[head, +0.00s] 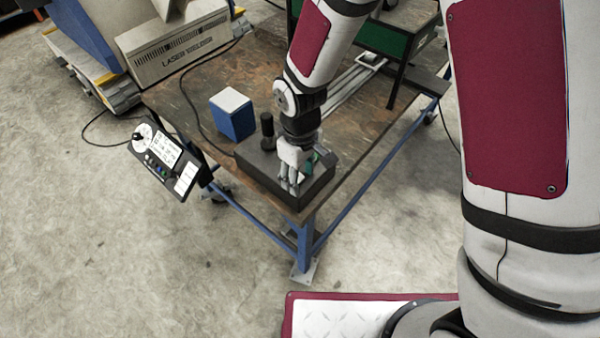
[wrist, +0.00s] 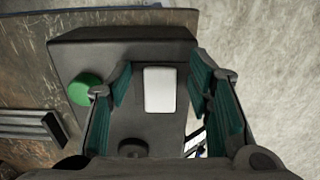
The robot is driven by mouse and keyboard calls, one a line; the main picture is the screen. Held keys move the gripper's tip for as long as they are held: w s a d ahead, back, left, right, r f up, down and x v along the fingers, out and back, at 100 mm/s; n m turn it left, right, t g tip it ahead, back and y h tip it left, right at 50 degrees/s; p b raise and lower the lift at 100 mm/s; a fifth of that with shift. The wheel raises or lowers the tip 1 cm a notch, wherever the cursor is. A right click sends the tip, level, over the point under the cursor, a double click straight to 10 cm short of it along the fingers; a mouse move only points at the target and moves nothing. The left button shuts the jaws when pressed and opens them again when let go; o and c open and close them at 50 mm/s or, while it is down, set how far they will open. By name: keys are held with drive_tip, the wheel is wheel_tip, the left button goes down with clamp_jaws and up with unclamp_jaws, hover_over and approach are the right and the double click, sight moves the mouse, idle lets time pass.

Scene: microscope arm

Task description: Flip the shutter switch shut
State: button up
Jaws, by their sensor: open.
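A dark box (head: 250,171) sits on the near corner of the table. My gripper (head: 290,184) is over its near right part, pointing down, and hides much of its top. In the wrist view the dark box (wrist: 120,42) lies below my gripper (wrist: 161,72). A white rectangular piece (wrist: 160,90), which looks like the switch, is on the box top between my two spread fingers. I cannot tell which way it is flipped, and I see no finger clearly touching it. My gripper is open and empty. A round green button (wrist: 84,90) is left of the left finger.
A black upright knob (head: 267,126) stands at the box's back. A blue block with a white top (head: 232,121) is behind it on the brown table (head: 185,85). A control panel (head: 165,158) hangs off the left edge. A green-and-black frame (head: 385,40) stands behind.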

clamp_jaws()
drive_tip(key=shift+w+a, duration=0.1)
drive_tip(key=h, duration=0.1)
drive_tip(key=g+h+b, duration=0.1)
drive_tip(key=g+b, duration=0.1)
drive_tip(key=shift+w+a+r+h, duration=0.1)
drive_tip(key=shift+w+a+h, duration=0.2)
drive_tip(key=shift+h, duration=0.1)
drive_tip(key=shift+r+g+h, duration=0.2)
drive_tip(key=shift+g+h, duration=0.2)
unclamp_jaws()
